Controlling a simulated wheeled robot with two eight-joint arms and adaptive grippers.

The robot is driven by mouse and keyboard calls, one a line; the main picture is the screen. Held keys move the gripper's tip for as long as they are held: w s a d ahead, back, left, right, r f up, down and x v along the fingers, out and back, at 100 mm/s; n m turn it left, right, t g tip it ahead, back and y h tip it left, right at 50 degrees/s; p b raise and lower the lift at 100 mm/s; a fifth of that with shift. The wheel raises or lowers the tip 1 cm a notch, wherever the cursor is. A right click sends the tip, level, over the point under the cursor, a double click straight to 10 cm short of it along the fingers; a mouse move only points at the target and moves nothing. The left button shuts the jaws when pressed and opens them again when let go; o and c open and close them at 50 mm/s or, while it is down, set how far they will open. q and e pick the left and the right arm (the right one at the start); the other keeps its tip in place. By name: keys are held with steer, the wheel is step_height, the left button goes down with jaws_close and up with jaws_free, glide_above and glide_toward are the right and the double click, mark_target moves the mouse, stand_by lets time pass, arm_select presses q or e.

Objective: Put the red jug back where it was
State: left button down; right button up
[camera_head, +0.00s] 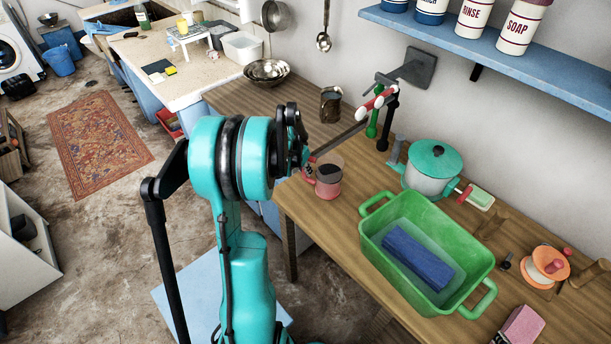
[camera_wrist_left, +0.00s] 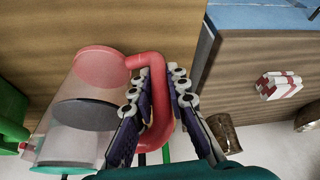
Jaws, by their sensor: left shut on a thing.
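The red jug (camera_head: 328,188) has a clear body, with a dark round shape inside, and a red handle. In the head view it appears upright at the wooden bench's near left edge; I cannot tell whether it touches the top. In the left wrist view the jug (camera_wrist_left: 85,100) fills the left side. My left gripper (camera_head: 308,168) is largely hidden behind its own teal arm in the head view. In the left wrist view its fingers (camera_wrist_left: 162,95) lie on both sides of the red handle, shut on it. My right gripper is not in view.
Right of the jug on the bench (camera_head: 305,207) stand a green tub (camera_head: 372,249) holding a blue block, and a teal-lidded pot (camera_head: 431,184). A metal bowl (camera_head: 267,70) sits farther back.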

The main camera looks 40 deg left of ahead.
arm_select(q)
step_height(320, 180, down, 2)
steer(key=shift+f, duration=0.1)
steer(key=shift+b, duration=0.3)
steer(key=shift+f, duration=0.2)
steer(key=c, duration=1.5)
jaws_free()
steer(key=shift+r, duration=0.1)
